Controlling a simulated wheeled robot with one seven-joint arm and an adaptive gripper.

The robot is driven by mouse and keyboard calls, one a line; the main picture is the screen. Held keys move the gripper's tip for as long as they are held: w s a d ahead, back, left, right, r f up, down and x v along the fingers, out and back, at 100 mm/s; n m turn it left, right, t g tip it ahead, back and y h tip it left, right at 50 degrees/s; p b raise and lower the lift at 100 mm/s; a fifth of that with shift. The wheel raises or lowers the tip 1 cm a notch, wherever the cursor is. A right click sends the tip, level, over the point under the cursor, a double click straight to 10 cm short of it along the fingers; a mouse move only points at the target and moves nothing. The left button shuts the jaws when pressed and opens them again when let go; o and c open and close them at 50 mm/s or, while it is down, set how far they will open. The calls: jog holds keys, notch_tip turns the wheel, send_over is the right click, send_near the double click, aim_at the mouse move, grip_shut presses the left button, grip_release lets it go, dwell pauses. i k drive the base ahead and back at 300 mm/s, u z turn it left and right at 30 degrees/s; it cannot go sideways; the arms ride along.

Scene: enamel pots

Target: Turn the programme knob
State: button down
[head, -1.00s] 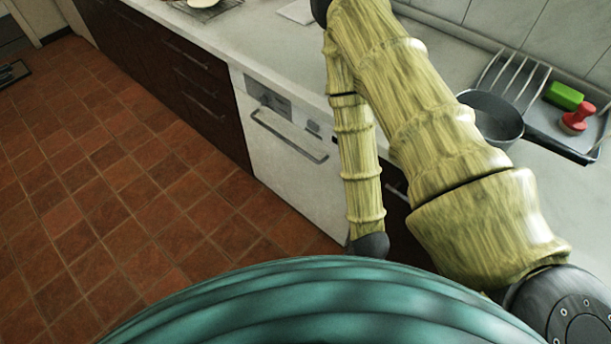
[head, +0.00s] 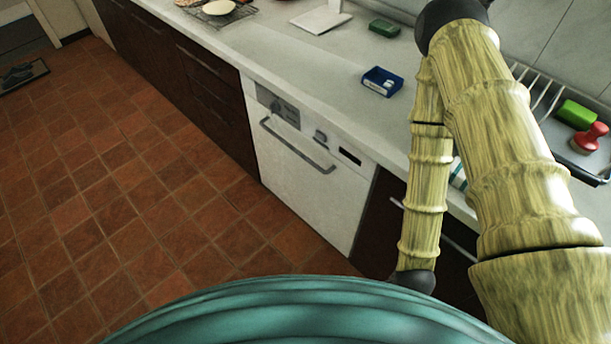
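A white dishwasher (head: 307,185) is built in under the counter, its door shut, with a grey bar handle (head: 297,146) across its front. Its top strip carries a grey panel (head: 278,104) at the left, a small raised grey part (head: 320,136) in the middle and a dark window (head: 350,157) at the right. The programme knob is too small to make out for certain among these parts. My yellow arm folds down at the right of the dishwasher; my gripper is out of view.
The counter holds a blue box (head: 382,81), a green block (head: 384,28), a white board (head: 320,20) and a wire rack (head: 217,13). A dish rack (head: 562,148) stands at the right. The tiled floor (head: 150,200) before the dishwasher is clear.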

aim_at(274, 107)
jog(key=z, duration=1.5)
jog(key=k, duration=1.2)
jog(key=u, duration=1.7)
jog(key=i, duration=0.5)
jog(key=u, duration=0.05)
